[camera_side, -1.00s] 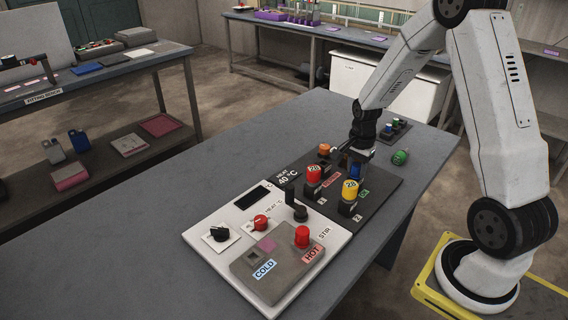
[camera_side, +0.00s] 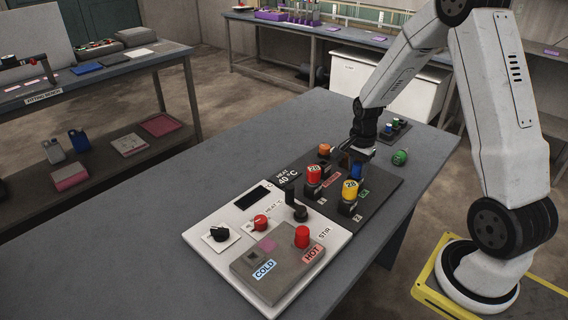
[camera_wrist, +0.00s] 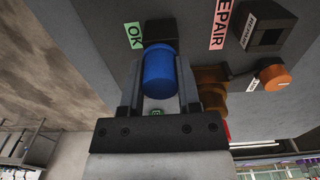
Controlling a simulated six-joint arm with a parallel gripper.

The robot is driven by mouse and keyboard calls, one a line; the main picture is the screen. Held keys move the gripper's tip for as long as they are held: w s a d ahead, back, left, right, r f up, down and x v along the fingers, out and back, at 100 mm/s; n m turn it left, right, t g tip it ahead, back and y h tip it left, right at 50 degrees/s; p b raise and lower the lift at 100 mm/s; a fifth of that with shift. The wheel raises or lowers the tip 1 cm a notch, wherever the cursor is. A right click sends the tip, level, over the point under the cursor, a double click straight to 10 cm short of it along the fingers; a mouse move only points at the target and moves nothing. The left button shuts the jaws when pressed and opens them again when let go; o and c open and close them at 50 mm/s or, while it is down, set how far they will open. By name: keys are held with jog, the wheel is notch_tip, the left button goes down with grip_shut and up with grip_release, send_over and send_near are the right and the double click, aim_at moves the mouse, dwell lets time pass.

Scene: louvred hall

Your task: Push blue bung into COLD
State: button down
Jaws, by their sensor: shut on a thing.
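The blue bung (camera_side: 358,171) is at the far part of the dark board, behind the yellow-topped piece. In the wrist view the blue bung (camera_wrist: 160,70) lies between the two fingers of my gripper (camera_wrist: 158,85), beside the OK label. My gripper (camera_side: 357,158) is shut on it. I cannot tell whether its lower end is still in the board. The grey block (camera_side: 278,262) at the front carries the COLD label (camera_side: 264,269) with an empty square hole (camera_side: 252,256) behind it. A red bung (camera_side: 302,236) stands by the HOT label.
Red-topped (camera_side: 314,174) and yellow-topped (camera_side: 349,190) pieces stand on the dark board (camera_side: 385,182) between my gripper and the block. A dark upright post (camera_side: 295,203) and knobs (camera_side: 260,222) rise from the white unit. A green piece (camera_side: 400,157) lies right. The table's left is clear.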

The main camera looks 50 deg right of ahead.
aim_at(357, 163)
jog(key=shift+w+r, duration=0.1)
jog(key=shift+r, duration=0.15)
jog(key=shift+r, duration=4.35)
jog(key=w+a+n, duration=0.1)
jog(key=a+n, duration=0.5)
jog(key=a, duration=3.1)
jog(key=shift+w+a+f, duration=0.15)
jog(key=shift+w+f, duration=0.15)
jog(key=shift+w, duration=0.05)
